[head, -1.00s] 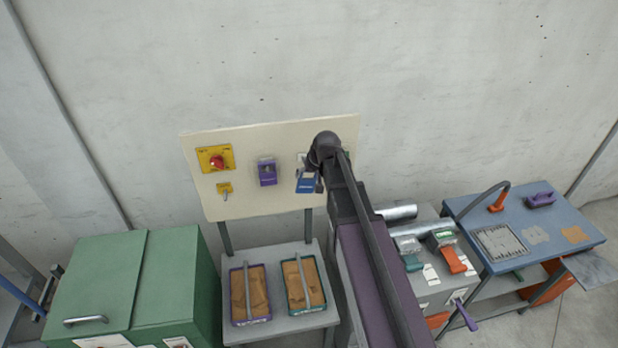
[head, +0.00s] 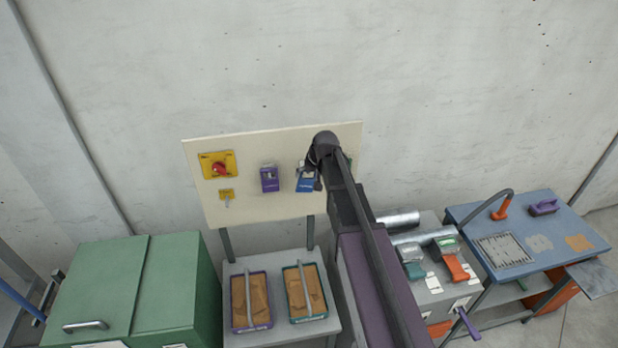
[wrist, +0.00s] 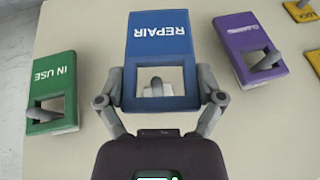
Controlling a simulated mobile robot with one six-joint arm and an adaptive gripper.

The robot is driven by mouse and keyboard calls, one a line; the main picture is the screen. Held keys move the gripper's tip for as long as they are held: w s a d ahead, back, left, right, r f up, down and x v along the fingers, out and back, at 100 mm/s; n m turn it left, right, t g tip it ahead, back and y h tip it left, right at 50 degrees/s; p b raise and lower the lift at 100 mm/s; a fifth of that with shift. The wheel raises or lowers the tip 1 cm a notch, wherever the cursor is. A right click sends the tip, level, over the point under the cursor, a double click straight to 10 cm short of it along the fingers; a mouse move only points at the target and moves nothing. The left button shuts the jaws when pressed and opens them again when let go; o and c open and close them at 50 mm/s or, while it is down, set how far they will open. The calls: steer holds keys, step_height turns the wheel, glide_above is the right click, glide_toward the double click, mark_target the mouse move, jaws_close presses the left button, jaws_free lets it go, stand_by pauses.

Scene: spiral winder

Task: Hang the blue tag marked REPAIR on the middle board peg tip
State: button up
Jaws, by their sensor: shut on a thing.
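The blue REPAIR tag (wrist: 162,40) is in the middle of the wrist view, its lettering upside down there. It also shows in front of the board in the head view (head: 305,184). My gripper (wrist: 160,92) is shut on the tag, one finger at each side edge beside its square window. The grey middle peg (wrist: 156,88) shows inside that window. I cannot tell how far the peg reaches through it. In the head view my arm and gripper (head: 319,172) hide part of the tag and the board behind.
The cream board (head: 245,210) carries a green IN USE tag (wrist: 52,85) and a purple tag (wrist: 248,45), each with a peg through its window. A yellow plate with a red knob (head: 217,165) is on its left. Two trays (head: 251,327) stand below.

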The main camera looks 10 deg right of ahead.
steer(key=shift+w+f, duration=0.1)
steer(key=shift+w, duration=1.4)
steer(key=shift+w+f+b, duration=0.5)
steer(key=shift+w+b, duration=0.05)
steer(key=shift+w, duration=0.05)
steer(key=o, duration=0.9)
steer(key=shift+c, duration=0.2)
